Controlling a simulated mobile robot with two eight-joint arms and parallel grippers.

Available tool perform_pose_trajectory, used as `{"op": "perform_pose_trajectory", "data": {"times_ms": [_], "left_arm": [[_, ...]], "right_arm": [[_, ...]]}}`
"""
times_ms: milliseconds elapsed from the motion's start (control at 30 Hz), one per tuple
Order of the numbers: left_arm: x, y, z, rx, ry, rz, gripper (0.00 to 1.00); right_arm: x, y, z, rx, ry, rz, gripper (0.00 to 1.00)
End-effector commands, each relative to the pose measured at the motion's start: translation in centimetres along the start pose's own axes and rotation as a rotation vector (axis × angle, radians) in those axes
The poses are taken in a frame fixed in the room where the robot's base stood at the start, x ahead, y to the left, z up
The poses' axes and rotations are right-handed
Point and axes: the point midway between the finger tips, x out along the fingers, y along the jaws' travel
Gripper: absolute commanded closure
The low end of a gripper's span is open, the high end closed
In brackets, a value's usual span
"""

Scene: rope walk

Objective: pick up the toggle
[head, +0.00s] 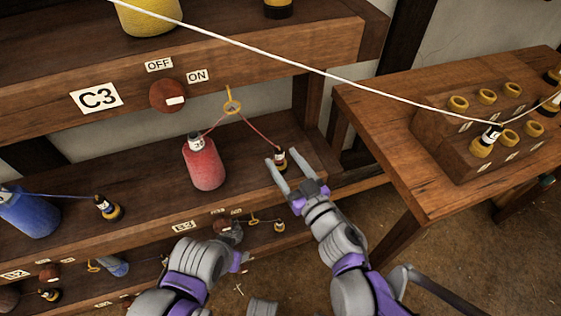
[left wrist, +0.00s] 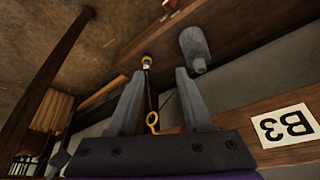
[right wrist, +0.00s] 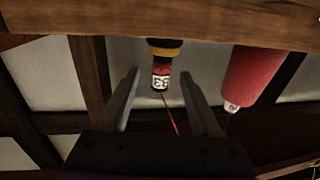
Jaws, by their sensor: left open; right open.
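A small dark toggle (head: 280,157) with a yellow base and a pale label stands on the middle shelf, tied to a red cord. It also shows in the right wrist view (right wrist: 161,72), ahead of and between the fingers. My right gripper (head: 284,168) is open, its fingers on either side of the toggle; I cannot tell if they touch it. The red cord runs through a yellow ring (head: 232,105) to a red bottle (head: 203,163). My left gripper (left wrist: 152,75) is open below the shelf, facing another small toggle (left wrist: 147,62) and a grey bottle (left wrist: 195,45).
The middle shelf carries a blue bottle (head: 30,212) and another dark toggle (head: 107,207) at left. A side table (head: 400,150) at right holds a wooden block (head: 440,140) with several yellow-rimmed sockets. A white rope (head: 320,72) crosses above. The shelf edge lies close to my right gripper.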

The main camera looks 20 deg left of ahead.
Motion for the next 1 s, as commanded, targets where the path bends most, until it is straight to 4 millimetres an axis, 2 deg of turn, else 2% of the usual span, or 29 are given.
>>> {"op": "perform_pose_trajectory", "data": {"times_ms": [167,433,733,767,1000], "left_arm": [[0.1,0.0,0.0,0.0,0.0,0.0,0.5],[0.5,0.0,0.1,0.0,-0.002,0.0,0.5],[0.5,0.0,0.1,0.0,-0.002,0.0,0.5],[0.5,0.0,0.1,0.0,-0.002,0.0,0.5],[0.5,0.0,0.1,0.0,-0.002,0.0,0.5]], "right_arm": [[1.4,0.0,0.0,0.0,0.0,0.0,0.35],[5.2,-0.2,0.0,-0.001,0.0,0.0,0.35],[5.8,-0.2,-0.1,0.0,-0.001,0.003,0.35],[5.8,-0.2,-0.1,0.0,-0.001,0.002,0.37],[5.8,-0.2,-0.1,-0.001,-0.001,0.002,0.8]]}}
